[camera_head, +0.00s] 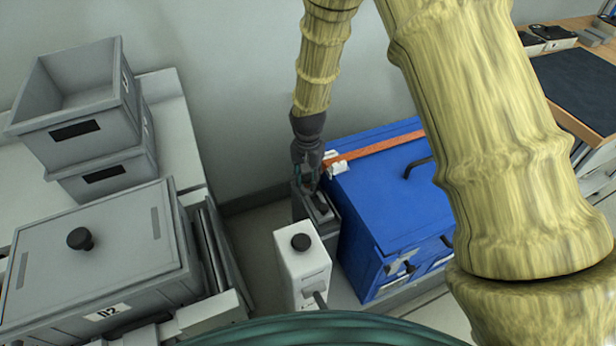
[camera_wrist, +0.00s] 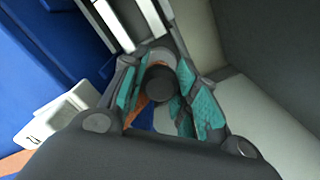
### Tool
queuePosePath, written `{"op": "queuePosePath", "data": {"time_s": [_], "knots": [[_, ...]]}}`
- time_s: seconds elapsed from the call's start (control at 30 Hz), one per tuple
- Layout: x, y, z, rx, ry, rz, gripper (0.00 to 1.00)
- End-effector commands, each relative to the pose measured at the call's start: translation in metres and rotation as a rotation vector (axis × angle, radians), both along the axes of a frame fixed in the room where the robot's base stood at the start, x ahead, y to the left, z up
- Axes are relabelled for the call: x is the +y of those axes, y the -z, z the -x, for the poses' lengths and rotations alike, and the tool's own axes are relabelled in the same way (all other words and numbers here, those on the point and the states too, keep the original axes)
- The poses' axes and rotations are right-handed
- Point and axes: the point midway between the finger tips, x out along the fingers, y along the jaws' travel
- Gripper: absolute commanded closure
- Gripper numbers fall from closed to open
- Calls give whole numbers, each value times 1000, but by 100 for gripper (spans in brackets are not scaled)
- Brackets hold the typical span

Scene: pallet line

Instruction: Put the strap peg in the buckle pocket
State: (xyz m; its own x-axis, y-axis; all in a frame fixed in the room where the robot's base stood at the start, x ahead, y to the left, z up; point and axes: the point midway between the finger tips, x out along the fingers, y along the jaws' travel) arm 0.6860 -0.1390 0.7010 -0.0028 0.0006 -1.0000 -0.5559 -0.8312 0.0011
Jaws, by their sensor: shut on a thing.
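My gripper (camera_head: 308,178) points down at the left side of the blue case (camera_head: 385,200). In the wrist view its teal-padded fingers (camera_wrist: 160,95) are closed around a dark round-ended piece, which I take to be the strap peg (camera_wrist: 160,82). An orange strap (camera_head: 385,146) runs across the case lid toward the gripper; a bit of orange also shows between the fingers. White fittings (camera_head: 336,165) sit at the strap's near end. A grey housing with a dark top (camera_head: 320,210), perhaps the buckle pocket, stands just below the fingertips. The peg's lower end and the pocket opening are hidden.
A white box with a black knob (camera_head: 302,262) stands in front of the grey housing. A large grey lidded box (camera_head: 105,250) and stacked grey bins (camera_head: 85,110) are at left. A gap of floor (camera_head: 252,235) lies between. The wall is close behind.

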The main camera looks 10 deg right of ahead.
Motion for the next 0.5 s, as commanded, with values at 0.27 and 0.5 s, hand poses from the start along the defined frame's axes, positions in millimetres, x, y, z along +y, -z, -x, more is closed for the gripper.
{"op": "queuePosePath", "data": {"time_s": [0.27,0.5], "knots": [[0,0,-1,-1,0,0,100],[0,2,0,-1,0,1,49]]}}
